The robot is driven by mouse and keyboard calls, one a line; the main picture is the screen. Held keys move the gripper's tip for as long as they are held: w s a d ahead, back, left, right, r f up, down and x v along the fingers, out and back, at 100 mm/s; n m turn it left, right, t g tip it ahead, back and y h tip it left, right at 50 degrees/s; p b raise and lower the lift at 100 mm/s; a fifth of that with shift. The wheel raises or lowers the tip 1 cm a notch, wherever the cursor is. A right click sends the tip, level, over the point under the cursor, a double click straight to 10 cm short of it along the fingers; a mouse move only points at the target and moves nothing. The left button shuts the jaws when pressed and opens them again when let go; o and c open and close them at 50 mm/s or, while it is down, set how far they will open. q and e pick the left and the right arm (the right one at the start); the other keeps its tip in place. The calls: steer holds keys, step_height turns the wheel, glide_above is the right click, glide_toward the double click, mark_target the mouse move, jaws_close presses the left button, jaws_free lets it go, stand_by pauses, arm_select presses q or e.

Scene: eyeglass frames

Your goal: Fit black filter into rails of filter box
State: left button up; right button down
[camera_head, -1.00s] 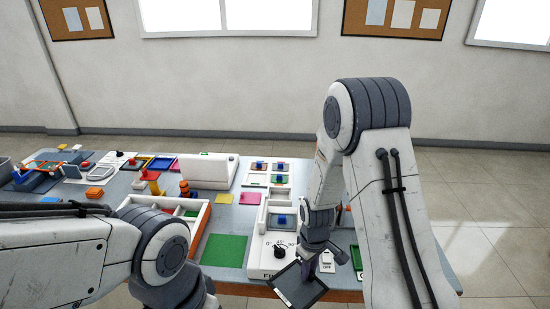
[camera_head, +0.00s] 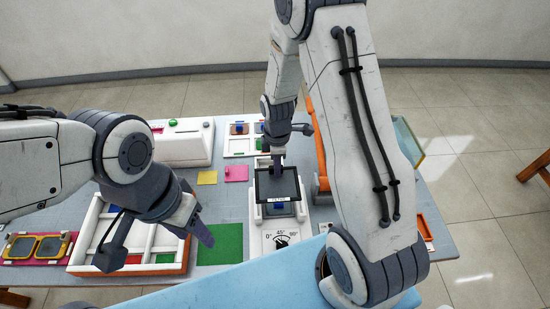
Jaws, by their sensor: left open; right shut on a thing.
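The black filter (camera_head: 287,187) is a dark square frame with a small label on its lower edge. My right gripper (camera_head: 277,172) is shut on its upper part and holds it tilted over the white filter box (camera_head: 266,238). The filter covers much of the box's rear part, so I cannot tell whether it touches the rails, which are hidden. A dial with angle marks is on the box's front, and a small blue part (camera_head: 279,206) shows just below the filter. My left gripper (camera_head: 155,246) is open and empty, above the white divided tray left of the box.
The divided tray (camera_head: 75,257) has an orange front. A green mat (camera_head: 220,244) lies between tray and box. A white block (camera_head: 184,148) and a card with coloured pieces (camera_head: 240,140) stand behind. An orange frame (camera_head: 319,150) is close on the right.

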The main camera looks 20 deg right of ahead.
steer(key=shift+d, duration=0.2)
steer(key=shift+f, duration=0.15)
step_height(320, 180, down, 4)
steer(key=b, duration=0.3)
steer(key=shift+s+f+b, duration=0.15)
steer(key=shift+f+b, duration=0.1)
steer(key=shift+b, duration=0.05)
steer(key=shift+f, duration=0.15)
stand_by(0.9)
steer(key=shift+f+b, duration=0.55)
steer(key=shift+f, duration=0.4)
stand_by(1.7)
steer(key=c, duration=0.7)
jaws_free()
steer(key=shift+r, duration=0.1)
